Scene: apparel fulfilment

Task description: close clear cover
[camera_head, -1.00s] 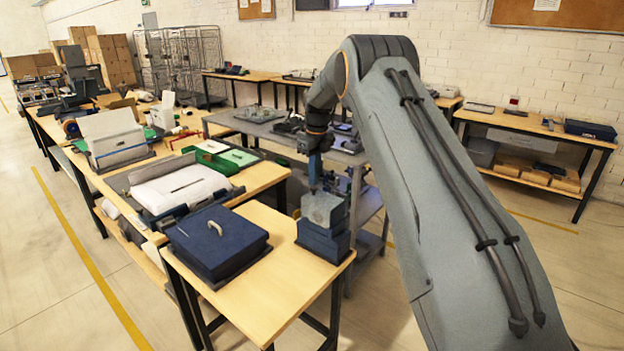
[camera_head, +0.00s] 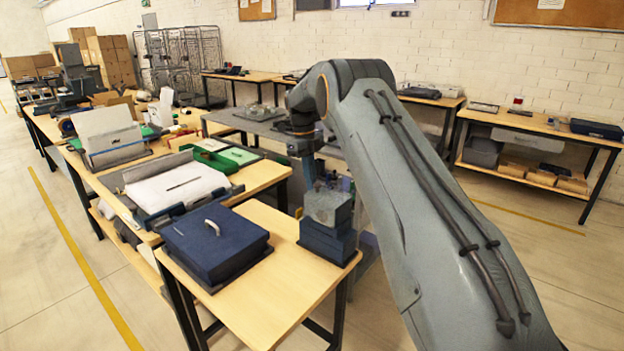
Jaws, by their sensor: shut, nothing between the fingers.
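A small dark blue box (camera_head: 327,241) stands at the right back corner of the near wooden table. A clear, greyish cover (camera_head: 328,208) shows at its top. I cannot tell from this view whether the cover lies flat on the box or is slightly raised. My gripper (camera_head: 316,184) points down just behind and above the cover, at its left side. It is shut and holds nothing. Its fingertips are small and partly lost against the cover, so I cannot tell whether they touch it.
A large dark blue lidded box (camera_head: 216,243) with a pale handle sits left on the near table (camera_head: 283,285). The table's front right is bare. A white-topped tray (camera_head: 177,187) and a green tray (camera_head: 208,158) lie on the bench behind.

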